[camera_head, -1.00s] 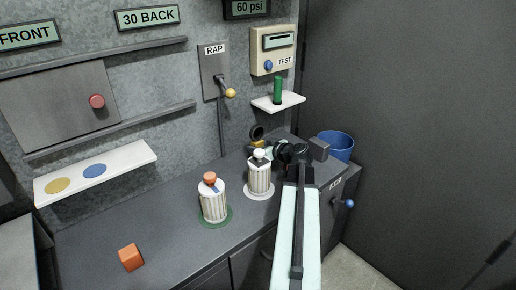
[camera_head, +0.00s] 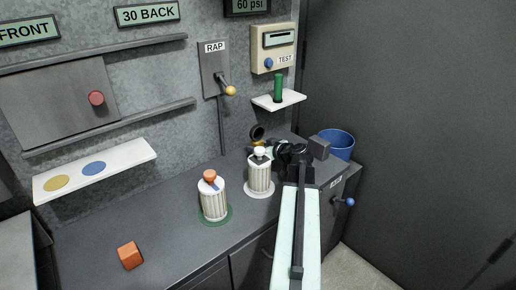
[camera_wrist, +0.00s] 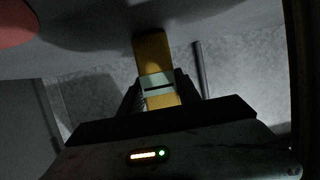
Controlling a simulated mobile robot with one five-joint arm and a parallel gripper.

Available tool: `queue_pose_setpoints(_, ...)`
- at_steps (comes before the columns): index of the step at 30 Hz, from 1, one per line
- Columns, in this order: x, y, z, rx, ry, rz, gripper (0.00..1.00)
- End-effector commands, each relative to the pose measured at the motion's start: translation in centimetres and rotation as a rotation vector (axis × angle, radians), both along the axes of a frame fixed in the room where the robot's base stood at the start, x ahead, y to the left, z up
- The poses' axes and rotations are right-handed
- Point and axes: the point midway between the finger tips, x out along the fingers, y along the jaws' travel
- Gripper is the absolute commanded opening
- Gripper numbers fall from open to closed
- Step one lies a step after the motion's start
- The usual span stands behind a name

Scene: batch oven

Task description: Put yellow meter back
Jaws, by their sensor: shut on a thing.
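The yellow meter (camera_wrist: 152,52) is between the jaws of my gripper (camera_wrist: 156,88) in the wrist view, with a pale band and dark slot across it. My gripper (camera_head: 270,149) is shut on it. In the head view only a small yellow piece (camera_head: 258,142) shows, behind the white-topped ribbed canister, near the back wall; the rest is hidden. A white shelf (camera_head: 127,158) on the wall at the left carries a yellow disc mark (camera_head: 56,184) and a blue disc mark (camera_head: 94,169). Both marks are bare.
A ribbed canister with an orange knob (camera_head: 213,200) and one with a white knob (camera_head: 260,178) stand on the counter. An orange block (camera_head: 130,256) lies front left. A RAP lever (camera_head: 230,90), small shelf with green cylinder (camera_head: 278,88) and blue bin (camera_head: 338,143) are nearby.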

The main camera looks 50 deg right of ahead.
Motion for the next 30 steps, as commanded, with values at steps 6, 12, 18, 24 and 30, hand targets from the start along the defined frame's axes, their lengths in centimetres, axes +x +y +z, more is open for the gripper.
queue_pose_setpoints(6,0.0,0.0,-0.2,0.000,0.000,-0.001,0.65)
queue_pose_setpoints(12,-0.1,-0.1,-0.2,0.000,0.000,-0.002,0.65)
queue_pose_setpoints(18,-0.9,0.1,0.3,0.000,0.000,-0.003,0.65)
queue_pose_setpoints(24,-4.6,0.5,1.8,0.001,0.000,-0.006,0.65)
queue_pose_setpoints(30,-7.1,0.8,2.6,0.000,0.000,-0.003,0.65)
